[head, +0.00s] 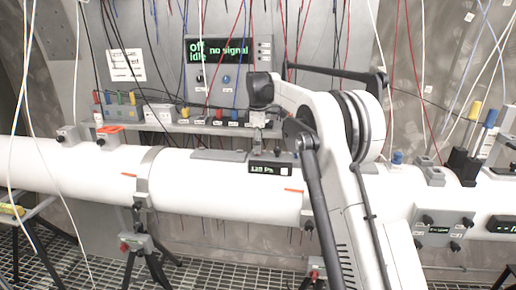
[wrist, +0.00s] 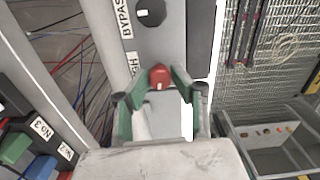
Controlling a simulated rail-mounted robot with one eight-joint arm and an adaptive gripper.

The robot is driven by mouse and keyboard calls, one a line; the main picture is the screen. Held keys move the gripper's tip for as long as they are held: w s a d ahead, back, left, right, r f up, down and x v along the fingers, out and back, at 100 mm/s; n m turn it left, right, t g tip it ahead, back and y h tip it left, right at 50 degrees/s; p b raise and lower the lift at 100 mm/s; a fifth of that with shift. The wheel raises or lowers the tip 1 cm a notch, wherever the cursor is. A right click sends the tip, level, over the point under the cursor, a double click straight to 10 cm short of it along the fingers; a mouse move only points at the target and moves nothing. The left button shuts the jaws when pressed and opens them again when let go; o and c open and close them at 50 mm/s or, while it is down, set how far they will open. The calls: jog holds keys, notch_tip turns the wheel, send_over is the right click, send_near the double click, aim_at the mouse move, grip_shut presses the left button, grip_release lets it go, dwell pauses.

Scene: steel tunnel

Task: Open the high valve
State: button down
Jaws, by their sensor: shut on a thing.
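The high valve is a red knob (wrist: 160,76) on a grey panel in the wrist view, beside a label (wrist: 133,64) of which only "GH" shows. My gripper (wrist: 160,88) has its green fingers on either side of this knob and is shut on it. The knob has a small white mark on its near side. In the head view, my gripper (head: 258,146) reaches down to the top of the white pipe (head: 215,183), just above a small display reading about 128 Pa (head: 270,168). The knob is hidden there.
A black knob (wrist: 151,12) labelled BYPASS lies farther along the same panel. A shelf (head: 180,127) with coloured plugs and a box reading "Off idle no signal" (head: 228,62) stand behind the pipe. Loose wires hang around. A grey bin (wrist: 265,150) is at lower right.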

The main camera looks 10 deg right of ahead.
jog(key=shift+n, duration=1)
jog(key=c, duration=1.5)
grip_release()
jog(key=shift+o, duration=0.2)
notch_tip(320, 180, up, 12)
